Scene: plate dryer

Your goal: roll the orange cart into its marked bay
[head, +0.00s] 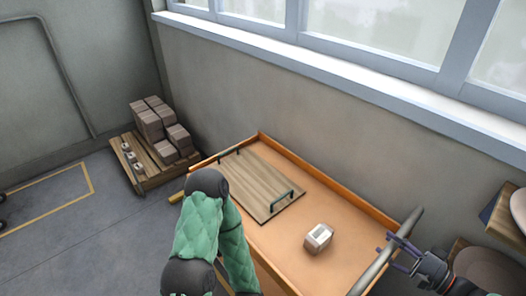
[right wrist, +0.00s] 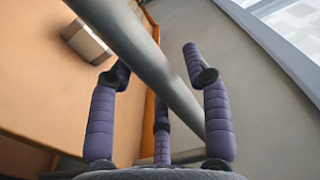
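The orange cart (head: 345,230) stands by the wall, its flat top tilted in the picture. Its grey bar handle (head: 414,222) is at its right end and also crosses the right wrist view (right wrist: 150,55). My right gripper (head: 390,245) is at the handle. In the right wrist view its purple fingers (right wrist: 155,65) are spread on either side of the bar, with gaps, not closed on it. A yellow-outlined bay (head: 88,178) is marked on the floor at the far left, partly out of frame. My left gripper is not seen.
On the cart lie a wooden board (head: 250,185) with dark handles and a small pale box (head: 318,238). A pallet (head: 150,180) of brown blocks stands on the floor between cart and bay. Shelves with round items (head: 485,268) are at the right edge. A window wall runs behind.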

